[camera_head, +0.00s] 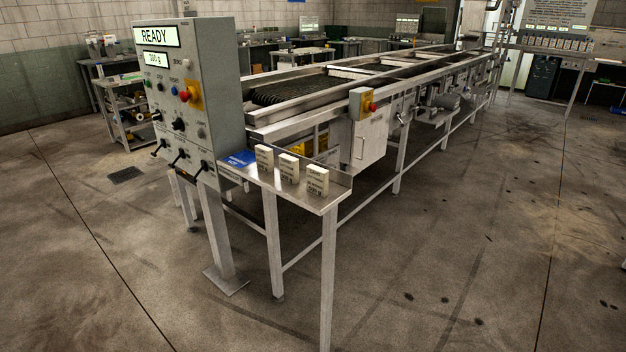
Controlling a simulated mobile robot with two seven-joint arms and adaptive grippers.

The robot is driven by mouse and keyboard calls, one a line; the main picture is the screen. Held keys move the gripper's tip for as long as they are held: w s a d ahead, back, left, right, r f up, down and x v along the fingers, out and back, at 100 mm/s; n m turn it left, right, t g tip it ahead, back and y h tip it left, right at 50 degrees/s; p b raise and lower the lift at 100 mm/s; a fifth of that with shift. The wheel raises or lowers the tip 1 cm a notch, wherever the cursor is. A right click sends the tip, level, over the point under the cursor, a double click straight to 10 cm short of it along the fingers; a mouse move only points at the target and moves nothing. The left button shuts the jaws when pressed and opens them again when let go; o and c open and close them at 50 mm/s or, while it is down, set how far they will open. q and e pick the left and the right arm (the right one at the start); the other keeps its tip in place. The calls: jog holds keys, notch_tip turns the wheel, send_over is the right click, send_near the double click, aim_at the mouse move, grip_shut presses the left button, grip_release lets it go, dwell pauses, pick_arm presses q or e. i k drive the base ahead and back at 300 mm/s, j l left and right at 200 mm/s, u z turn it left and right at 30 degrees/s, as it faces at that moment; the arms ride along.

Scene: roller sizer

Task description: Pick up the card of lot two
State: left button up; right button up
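Three small cream upright blocks stand in a row on a metal side shelf (292,196): a left one (264,157), a middle one (289,169) and a right one (317,181). They carry dark print too small to read surely. A blue flat card or sign (240,158) with pale print lies at the shelf's left end, by the control panel. I cannot tell which item is the card of lot two. Neither of my grippers is in view.
A grey control panel (205,90) on a post stands left of the shelf; its display (156,36) reads READY. The long roller machine (380,75) runs back right, with a red-knobbed yellow switch box (361,103). Shelf legs stand in front. The floor at front and right is clear.

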aim_at(265, 158)
jog(key=i+l+z, duration=0.3)
jog(key=i, duration=0.25)
jog(key=i+z, duration=0.25)
jog(key=i, duration=0.35)
